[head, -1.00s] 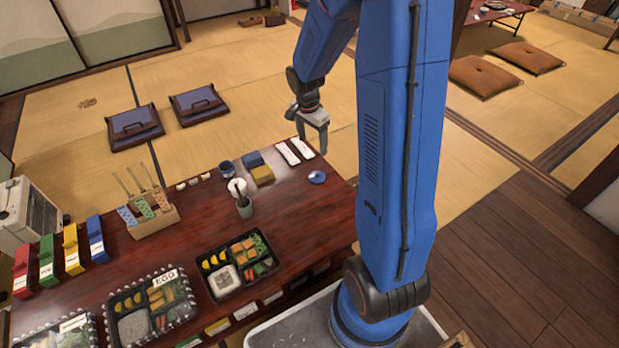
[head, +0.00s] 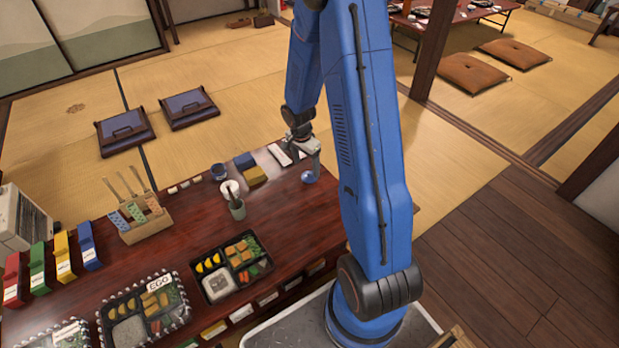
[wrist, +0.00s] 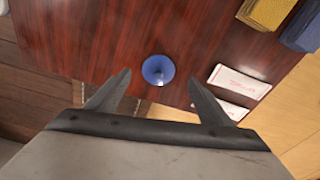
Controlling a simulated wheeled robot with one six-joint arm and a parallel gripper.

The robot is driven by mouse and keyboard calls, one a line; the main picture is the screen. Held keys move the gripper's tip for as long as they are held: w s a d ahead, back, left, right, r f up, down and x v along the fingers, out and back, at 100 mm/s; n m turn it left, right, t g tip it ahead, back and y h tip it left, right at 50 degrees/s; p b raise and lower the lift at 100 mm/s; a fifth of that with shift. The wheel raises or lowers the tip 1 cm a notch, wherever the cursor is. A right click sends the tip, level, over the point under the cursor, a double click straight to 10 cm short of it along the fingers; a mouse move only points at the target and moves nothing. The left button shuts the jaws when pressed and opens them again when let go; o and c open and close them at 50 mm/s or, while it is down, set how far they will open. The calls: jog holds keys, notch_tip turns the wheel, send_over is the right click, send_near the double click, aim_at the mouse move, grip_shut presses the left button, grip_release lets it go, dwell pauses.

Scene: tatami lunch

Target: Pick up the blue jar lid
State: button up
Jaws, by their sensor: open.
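The blue jar lid (head: 308,178) is a small round disc lying on the dark red wooden table (head: 280,225), near its far right corner. In the wrist view the lid (wrist: 158,70) lies just beyond the fingertips and roughly midway between them. My gripper (head: 309,168) hangs over that corner, pointing down close above the lid in the head view. In the wrist view my gripper (wrist: 158,76) is open and empty, its two fingers spread wide on either side. The exact height of the fingertips above the lid is hard to tell.
White packets (wrist: 238,82) lie right of the lid in the wrist view, with yellow (wrist: 268,10) and blue blocks beyond. In the head view, a grey-green cup (head: 236,208) with a white-topped item and bento boxes (head: 231,266) stand to the left. Bare table surrounds the lid.

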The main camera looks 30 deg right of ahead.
aim_at(309, 173)
jog(key=shift+d+f, duration=0.25)
jog(key=shift+f, duration=0.65)
jog(key=shift+d+f, duration=0.2)
jog(key=shift+f, duration=0.65)
jog(key=shift+d+f, duration=0.25)
jog(key=shift+f, duration=0.65)
jog(key=c, duration=1.1)
